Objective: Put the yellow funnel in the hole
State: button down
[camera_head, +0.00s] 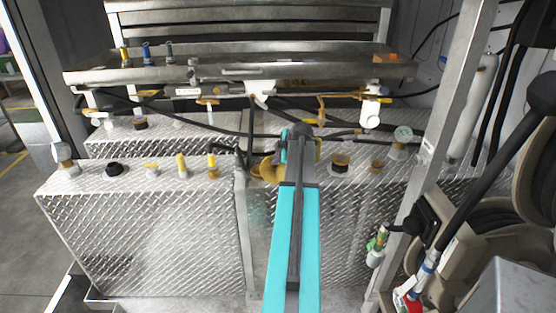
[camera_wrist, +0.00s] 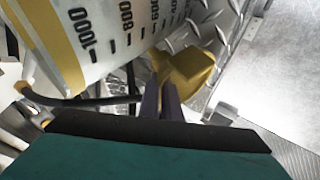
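In the head view, a yellow piece, likely the yellow funnel (camera_head: 268,171), shows just left of my arm's end above the diamond-plate tanks, partly hidden by the arm. In the wrist view, a yellow block-like part (camera_wrist: 190,76) lies at and beyond the tips of my gripper (camera_wrist: 163,86). I cannot tell whether it belongs to the funnel. The two dark fingers are close together with a narrow gap. Whether they grip the yellow part is unclear. In the head view my gripper (camera_head: 300,138) points away, its fingers mostly hidden. The hole is not clearly seen.
A white container with black graduations and a yellow band (camera_wrist: 115,35) is close to the fingers' left. Diamond-plate tanks (camera_head: 150,235) carry several fittings and caps. A metal shelf (camera_head: 240,72) stands behind. A metal post (camera_head: 440,130) and hose reels are at right.

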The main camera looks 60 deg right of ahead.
jog(key=shift+f, duration=0.65)
jog(key=shift+f, duration=0.15)
jog(key=c, duration=2)
grip_release()
jog(key=shift+r, duration=0.3)
jog(key=shift+b+v, duration=1.75)
jog(key=shift+v, duration=4.2)
jog(key=shift+f, duration=0.1)
